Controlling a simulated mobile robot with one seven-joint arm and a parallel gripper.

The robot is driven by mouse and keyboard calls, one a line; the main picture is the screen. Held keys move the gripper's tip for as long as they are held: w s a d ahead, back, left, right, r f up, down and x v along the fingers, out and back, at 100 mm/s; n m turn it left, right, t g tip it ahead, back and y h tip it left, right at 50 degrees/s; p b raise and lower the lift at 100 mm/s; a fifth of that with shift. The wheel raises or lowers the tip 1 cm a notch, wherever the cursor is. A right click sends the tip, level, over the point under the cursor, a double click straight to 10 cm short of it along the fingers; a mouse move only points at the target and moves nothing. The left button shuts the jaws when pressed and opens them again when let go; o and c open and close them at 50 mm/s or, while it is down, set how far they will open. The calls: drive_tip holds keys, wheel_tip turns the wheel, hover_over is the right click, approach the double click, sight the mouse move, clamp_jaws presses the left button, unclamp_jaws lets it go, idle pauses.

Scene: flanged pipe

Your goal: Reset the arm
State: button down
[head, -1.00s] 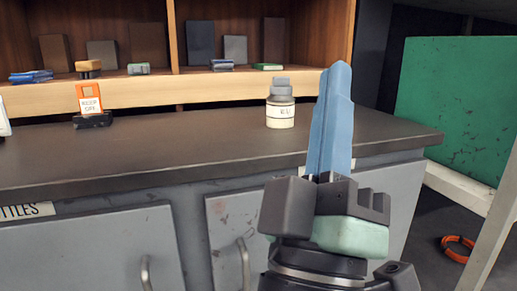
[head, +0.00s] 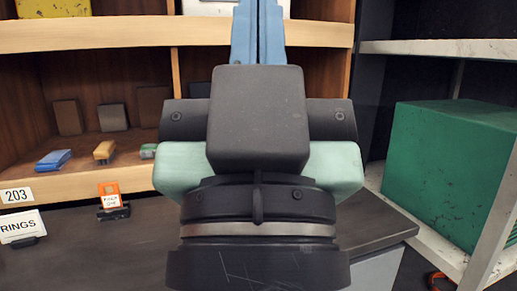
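My gripper (head: 258,30) rises through the middle of the head view, pointing up, with its dark wrist and pale green housing below. Its two blue fingers lie side by side with no visible gap, and I see nothing held between them. The fingertips run up to the top edge of the picture. The gripper stands in front of the shelf unit and the counter and hides much of their middle.
Wooden shelves (head: 110,36) behind hold small blocks (head: 103,150). At right, a green box (head: 450,160) sits on a white rack (head: 435,47).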

wheel_tip(320, 180, up, 16)
drive_tip(key=p, duration=1.3)
drive_tip(key=shift+r+p, duration=0.15)
drive_tip(key=shift+p, duration=0.25)
